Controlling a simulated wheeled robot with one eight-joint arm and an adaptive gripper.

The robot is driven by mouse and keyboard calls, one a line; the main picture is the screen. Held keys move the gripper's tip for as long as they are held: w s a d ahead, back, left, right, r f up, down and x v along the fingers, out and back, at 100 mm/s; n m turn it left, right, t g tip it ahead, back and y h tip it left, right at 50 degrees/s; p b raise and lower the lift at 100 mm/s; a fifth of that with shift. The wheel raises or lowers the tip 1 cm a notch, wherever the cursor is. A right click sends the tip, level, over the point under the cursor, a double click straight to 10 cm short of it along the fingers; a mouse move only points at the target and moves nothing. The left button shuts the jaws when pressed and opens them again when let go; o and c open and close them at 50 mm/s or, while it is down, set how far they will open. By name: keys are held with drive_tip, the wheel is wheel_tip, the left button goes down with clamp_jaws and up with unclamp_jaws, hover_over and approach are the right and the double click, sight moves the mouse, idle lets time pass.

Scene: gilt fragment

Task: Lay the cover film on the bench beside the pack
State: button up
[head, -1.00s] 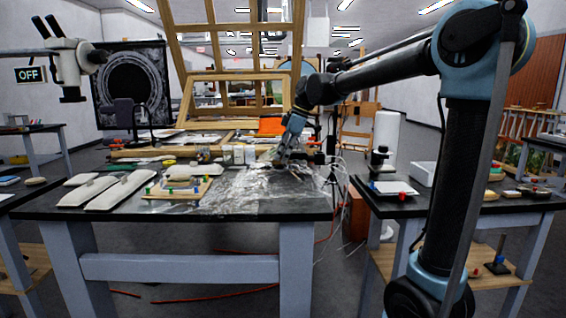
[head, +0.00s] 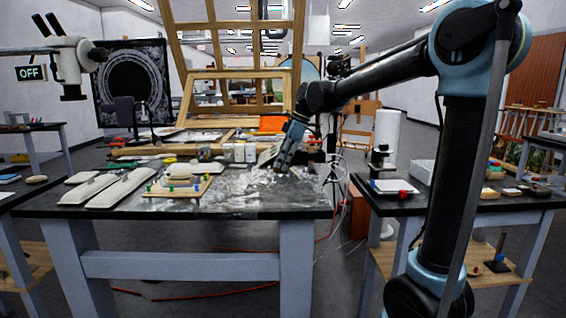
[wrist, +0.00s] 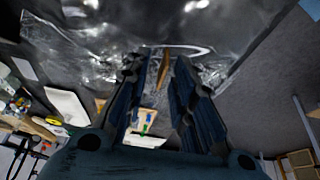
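The cover film (head: 235,188) is a clear, crinkled, shiny sheet. It lies loosely over the dark bench top (head: 285,207), right of the small pegged board. In the wrist view the film (wrist: 85,45) spreads beyond and to both sides of the fingers. My gripper (head: 281,168) points down at the film's right end, low over the bench. In the wrist view my gripper (wrist: 164,58) has its fingers apart, with a gap between the tips. A thin gold-brown piece (wrist: 163,68) shows in that gap; I cannot tell whether it touches them. I cannot make out the pack.
The pegged board (head: 180,187) and long pale pads (head: 120,188) lie to the left. White jars (head: 238,153) stand behind the film. A side table (head: 460,203) stands to the right beyond a gap.

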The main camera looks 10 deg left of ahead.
drive_tip(key=shift+r, duration=0.45)
drive_tip(key=v, duration=1.2)
drive_tip(key=s+d+f+m+t, duration=0.1)
drive_tip(key=s+d+f+m, duration=0.15)
drive_tip(key=d, duration=0.35)
drive_tip(key=s+d+f+m, duration=0.2)
drive_tip(key=d+f+m, duration=0.15)
drive_tip(key=d, duration=0.35)
drive_tip(key=s+d+f+m+t+h, duration=0.1)
drive_tip(key=s+d+f+m+h, duration=0.1)
drive_tip(key=s+d+f+m, duration=0.5)
drive_tip(key=s+d+f+m+t+h, duration=0.1)
drive_tip(key=s+d+f+m+h, duration=0.1)
drive_tip(key=s+d+f+m, duration=0.5)
drive_tip(key=s+d+f, duration=0.3)
drive_tip(key=d+f, duration=0.1)
drive_tip(key=f, duration=0.3)
drive_tip(key=s+d+f, duration=0.3)
drive_tip(key=d+f, duration=0.1)
drive_tip(key=f, duration=0.2)
drive_tip(key=shift+f+m, duration=0.3)
drive_tip(key=shift+f, duration=0.1)
drive_tip(key=shift+s, duration=0.1)
